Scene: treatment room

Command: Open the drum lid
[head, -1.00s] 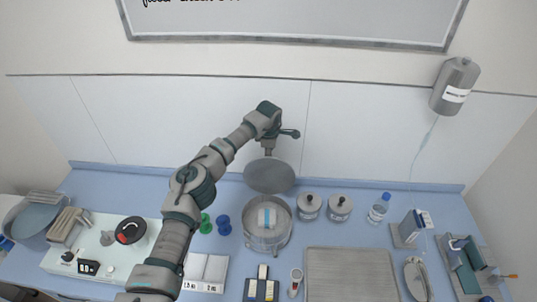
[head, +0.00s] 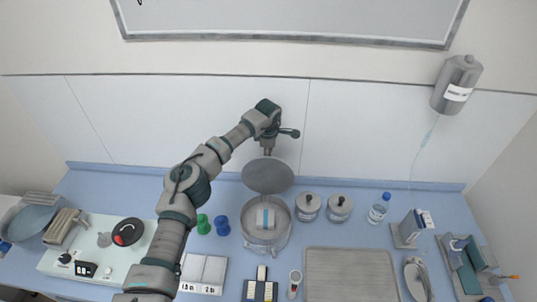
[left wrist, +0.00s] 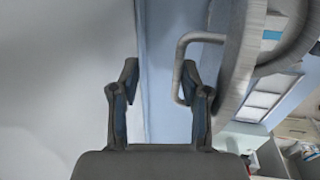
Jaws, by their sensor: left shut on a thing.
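My left gripper (head: 267,152) is above the lid's far edge, shut on the lid handle. In the left wrist view, the loop-shaped lid handle (left wrist: 181,68) is at the right finger of my left gripper (left wrist: 158,70), and the lid's curved rim (left wrist: 242,60) fills the upper right. My right gripper is not in view.
Two lidded jars (head: 308,207) stand right of the drum, then a water bottle (head: 379,208). Green and blue cups (head: 222,225) stand to its left, near my left arm. A metal tray (head: 350,275) lies at the front. The wall is close behind my gripper.

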